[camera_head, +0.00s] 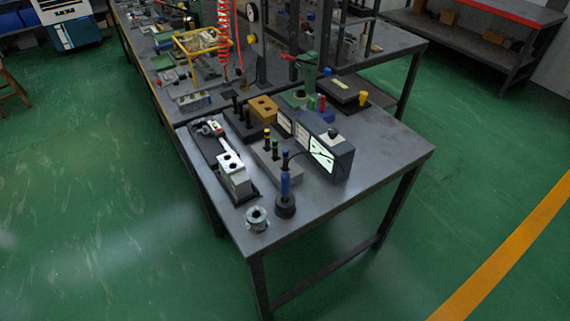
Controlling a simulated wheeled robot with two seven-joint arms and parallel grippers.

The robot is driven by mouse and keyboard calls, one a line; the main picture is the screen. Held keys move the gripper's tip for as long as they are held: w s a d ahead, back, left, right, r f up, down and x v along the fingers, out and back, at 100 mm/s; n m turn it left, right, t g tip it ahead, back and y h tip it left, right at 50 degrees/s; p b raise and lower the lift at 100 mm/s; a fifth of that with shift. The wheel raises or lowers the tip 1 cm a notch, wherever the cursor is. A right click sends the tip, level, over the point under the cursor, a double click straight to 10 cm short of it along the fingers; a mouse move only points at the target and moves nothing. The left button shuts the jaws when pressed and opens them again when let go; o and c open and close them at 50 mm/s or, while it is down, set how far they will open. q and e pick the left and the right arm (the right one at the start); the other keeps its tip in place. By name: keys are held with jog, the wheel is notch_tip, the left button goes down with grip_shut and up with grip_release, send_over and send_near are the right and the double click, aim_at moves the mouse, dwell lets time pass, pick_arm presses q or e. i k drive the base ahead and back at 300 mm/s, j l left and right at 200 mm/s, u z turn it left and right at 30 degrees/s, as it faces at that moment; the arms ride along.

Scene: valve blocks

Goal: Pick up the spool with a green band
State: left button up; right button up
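A grey block (265,160) stands on the near workbench and holds small dark upright spools. One spool (275,149) shows what looks like a green band near its top. Beside it, a little farther back, another spool (267,138) has a yellow band. Two plain dark spools (236,107) stand in a dark block farther back on the left. The bands are small, so their colours are hard to read exactly. Neither of my grippers is in view.
A blue-handled tool on a black round base (285,206) and a metal ring-shaped part (257,219) stand near the front edge. A dark instrument with a lit screen (332,158) is right of the spools. The bench's right front (375,185) is clear.

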aim_at(274, 142)
jog(key=i+l+z, duration=0.1)
jog(key=i+l, duration=0.2)
jog(key=l, duration=0.2)
jog(key=i+l+z, duration=0.15)
jog(key=i+l, duration=0.15)
jog(key=l, duration=0.15)
